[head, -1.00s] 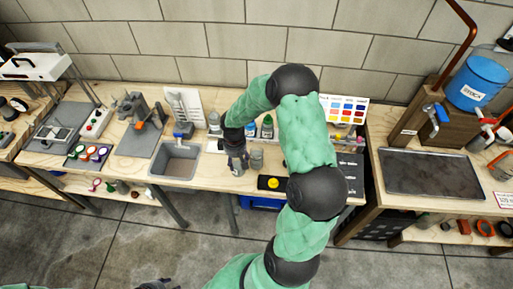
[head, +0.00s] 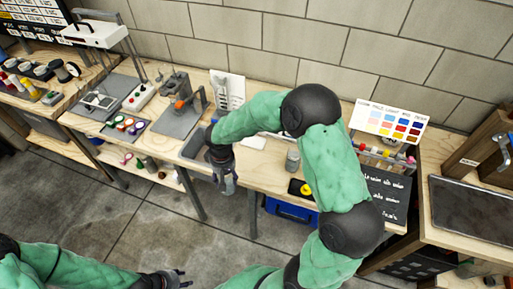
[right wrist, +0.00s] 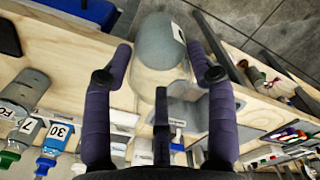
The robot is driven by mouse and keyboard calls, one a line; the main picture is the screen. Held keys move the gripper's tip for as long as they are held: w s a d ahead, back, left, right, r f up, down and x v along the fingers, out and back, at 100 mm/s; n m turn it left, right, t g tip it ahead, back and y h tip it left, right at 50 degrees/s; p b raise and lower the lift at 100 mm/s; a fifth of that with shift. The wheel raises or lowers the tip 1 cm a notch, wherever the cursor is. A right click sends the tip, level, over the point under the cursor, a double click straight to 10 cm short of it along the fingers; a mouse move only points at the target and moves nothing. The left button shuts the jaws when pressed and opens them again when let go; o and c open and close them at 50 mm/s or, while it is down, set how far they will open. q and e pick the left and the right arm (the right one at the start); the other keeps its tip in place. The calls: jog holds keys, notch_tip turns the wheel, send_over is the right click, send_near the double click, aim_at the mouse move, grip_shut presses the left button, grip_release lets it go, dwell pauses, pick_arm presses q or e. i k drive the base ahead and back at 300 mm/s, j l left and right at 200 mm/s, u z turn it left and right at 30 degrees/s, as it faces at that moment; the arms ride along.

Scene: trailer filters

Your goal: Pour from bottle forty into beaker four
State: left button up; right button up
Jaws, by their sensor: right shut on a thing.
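My right gripper (head: 225,178) hangs by the bench's front edge near the grey sink. In the right wrist view its two fingers (right wrist: 160,70) stand either side of a grey, partly see-through vessel (right wrist: 158,42), shut on it. The label on this vessel is not legible. Several bottles with grey bodies and coloured caps show at the left of that view, one reading 30 (right wrist: 57,132); no full 40 is readable. A grey beaker (head: 292,161) stands on the bench; its number cannot be read. My left gripper (head: 168,279) is low, off the bench, open and empty.
The sink (head: 192,146) lies left of my right gripper. A dark pad with a yellow disc (head: 303,189) sits near the front edge. A colour chart (head: 386,122) and a black board (head: 386,193) stand to the right. My right arm hides part of the bench.

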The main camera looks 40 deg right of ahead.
aim_at(293, 159)
jog(key=k+j+z, duration=0.1)
jog(key=z, duration=0.95)
jog(key=i+z, duration=0.15)
jog(key=k, duration=0.3)
